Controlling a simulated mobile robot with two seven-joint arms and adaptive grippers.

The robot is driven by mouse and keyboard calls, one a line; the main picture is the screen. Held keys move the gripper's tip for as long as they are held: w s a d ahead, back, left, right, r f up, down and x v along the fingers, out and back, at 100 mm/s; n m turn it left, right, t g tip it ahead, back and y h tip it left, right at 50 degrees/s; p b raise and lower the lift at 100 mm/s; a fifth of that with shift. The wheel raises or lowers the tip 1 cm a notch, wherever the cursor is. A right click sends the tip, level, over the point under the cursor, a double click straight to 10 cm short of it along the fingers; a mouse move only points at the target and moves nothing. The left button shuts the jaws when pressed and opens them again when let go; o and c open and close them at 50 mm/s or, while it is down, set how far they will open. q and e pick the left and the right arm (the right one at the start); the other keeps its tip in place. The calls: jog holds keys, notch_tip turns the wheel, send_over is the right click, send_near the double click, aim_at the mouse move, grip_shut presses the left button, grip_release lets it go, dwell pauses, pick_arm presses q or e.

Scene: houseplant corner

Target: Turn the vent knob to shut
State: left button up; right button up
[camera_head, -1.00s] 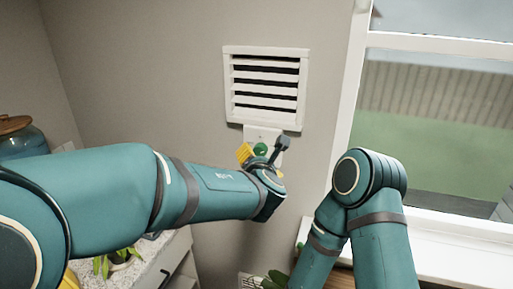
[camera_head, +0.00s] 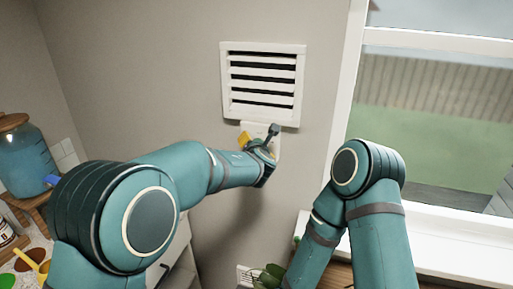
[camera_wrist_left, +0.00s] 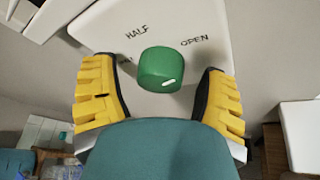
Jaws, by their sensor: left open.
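The green vent knob (camera_wrist_left: 165,70) sits on a white plate (camera_wrist_left: 100,25) in the left wrist view. A white mark shows low on its right side. HALF and OPEN are printed around it; a third label at left is mostly covered by a finger. My left gripper (camera_wrist_left: 162,74) is open, with one yellow finger on each side of the knob and visible gaps between. In the head view my left gripper (camera_head: 258,142) is at the plate (camera_head: 272,150) and hides the knob. The vent (camera_head: 263,84) above has dark gaps between its slats. My right gripper is out of view.
A window (camera_head: 440,120) with a white frame is at right. A blue glass jar (camera_head: 25,160) stands at far left, above a counter with small items. The wall around the vent is clear.

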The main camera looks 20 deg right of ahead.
pick_arm(q)
jog(key=c, duration=1.2)
